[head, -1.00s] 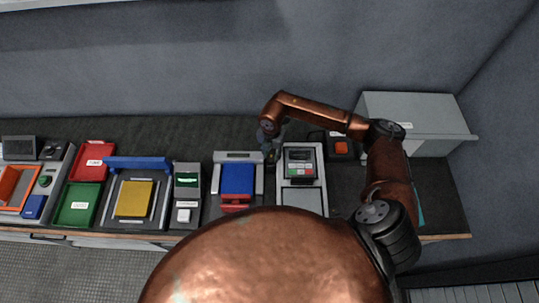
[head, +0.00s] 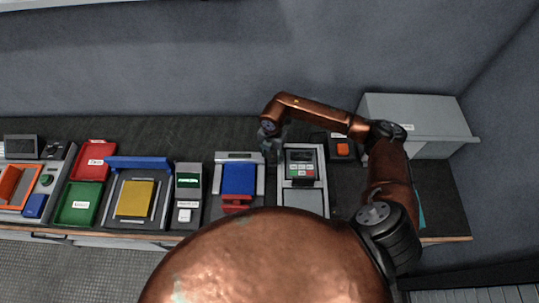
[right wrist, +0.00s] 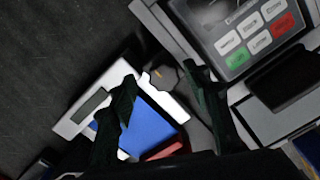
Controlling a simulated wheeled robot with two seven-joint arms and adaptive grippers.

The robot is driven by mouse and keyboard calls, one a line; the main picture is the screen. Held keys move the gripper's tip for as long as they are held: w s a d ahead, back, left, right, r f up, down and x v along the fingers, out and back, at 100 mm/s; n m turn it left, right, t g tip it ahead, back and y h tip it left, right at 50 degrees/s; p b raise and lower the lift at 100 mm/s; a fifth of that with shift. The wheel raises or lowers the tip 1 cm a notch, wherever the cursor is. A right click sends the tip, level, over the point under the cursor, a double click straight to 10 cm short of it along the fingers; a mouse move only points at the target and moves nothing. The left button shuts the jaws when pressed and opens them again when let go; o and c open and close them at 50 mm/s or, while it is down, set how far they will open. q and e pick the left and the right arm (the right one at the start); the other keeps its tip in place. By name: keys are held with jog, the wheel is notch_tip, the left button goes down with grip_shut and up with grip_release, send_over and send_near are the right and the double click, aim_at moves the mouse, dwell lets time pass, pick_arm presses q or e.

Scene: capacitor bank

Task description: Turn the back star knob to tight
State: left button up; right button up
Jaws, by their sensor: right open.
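My right gripper (head: 271,154) hangs over the bench between the blue-topped fixture (head: 238,179) and the keypad unit (head: 302,163). In the right wrist view its two dark fingers (right wrist: 160,75) are apart, with nothing gripped. In the head view the gripper hides this spot. My left gripper is not in view.
The keypad unit stands close on the gripper's right. An orange button box (head: 342,147) and a grey cabinet (head: 414,122) are further right. A red tray (head: 92,162), a green tray (head: 78,204) and a yellow block (head: 135,199) lie left. Bench behind the fixtures is clear.

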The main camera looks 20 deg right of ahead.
aim_at(272, 158)
notch_tip(272, 158, up, 12)
dwell(0.6)
jog(key=shift+f, duration=0.1)
dwell(0.4)
